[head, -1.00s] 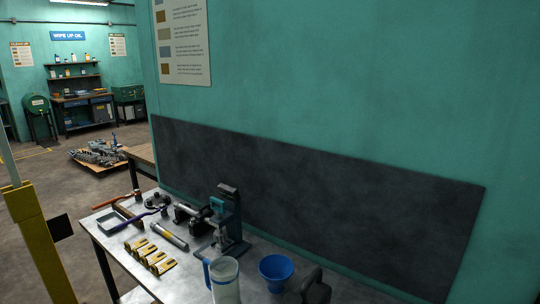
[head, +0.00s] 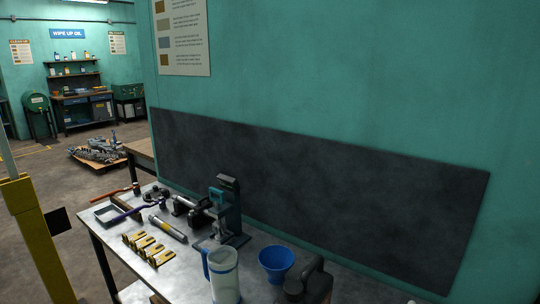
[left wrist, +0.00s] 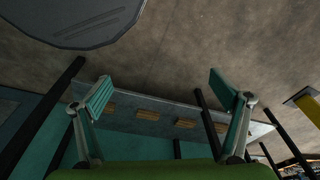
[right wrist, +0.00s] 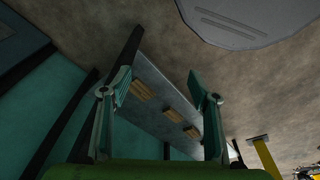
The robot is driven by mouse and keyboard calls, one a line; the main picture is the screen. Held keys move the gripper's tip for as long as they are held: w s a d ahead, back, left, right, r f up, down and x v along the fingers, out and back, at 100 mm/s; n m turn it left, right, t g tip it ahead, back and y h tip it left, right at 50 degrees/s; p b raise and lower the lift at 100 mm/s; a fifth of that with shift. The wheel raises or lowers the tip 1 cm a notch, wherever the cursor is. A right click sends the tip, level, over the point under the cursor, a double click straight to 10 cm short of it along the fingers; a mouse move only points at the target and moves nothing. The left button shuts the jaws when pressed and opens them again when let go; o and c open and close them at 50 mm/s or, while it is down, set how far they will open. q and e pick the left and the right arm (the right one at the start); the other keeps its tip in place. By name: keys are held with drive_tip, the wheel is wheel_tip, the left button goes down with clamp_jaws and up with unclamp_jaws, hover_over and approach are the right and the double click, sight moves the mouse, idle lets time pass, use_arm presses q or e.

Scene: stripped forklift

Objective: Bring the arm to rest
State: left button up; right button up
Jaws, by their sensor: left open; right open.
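My left gripper (left wrist: 160,92) shows in the left wrist view with its two teal-padded fingers spread wide and nothing between them. My right gripper (right wrist: 160,88) shows in the right wrist view, also open and empty. Neither gripper nor arm shows in the head view. Both wrist views look past the fingers at the concrete floor and a grey surface with several brownish blocks, well apart from the fingers. A rounded grey plate fills the top left of the left wrist view and the top right of the right wrist view.
In the head view a metal workbench (head: 178,280) stands along the teal wall. It holds a clear jug (head: 223,275), a blue funnel (head: 276,262), a press-like tool (head: 228,212), a grey cylinder (head: 168,229) and several yellow pieces. A yellow post (head: 36,235) stands at left. Open floor lies behind it.

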use_arm(q)
drive_tip(key=s+a+f+g+b, duration=0.1)
drive_tip(key=s+a+f+b, duration=0.1)
drive_tip(key=s+f, duration=1.1)
drive_tip(key=shift+s+a, duration=0.3)
drive_tip(key=shift+s, duration=0.15)
use_arm(e)
drive_tip(key=s+d+f+g, duration=0.1)
drive_tip(key=s+d+f, duration=0.1)
drive_tip(key=s+f, duration=1.1)
drive_tip(key=shift+s+d, duration=0.3)
drive_tip(key=shift+s, duration=0.15)
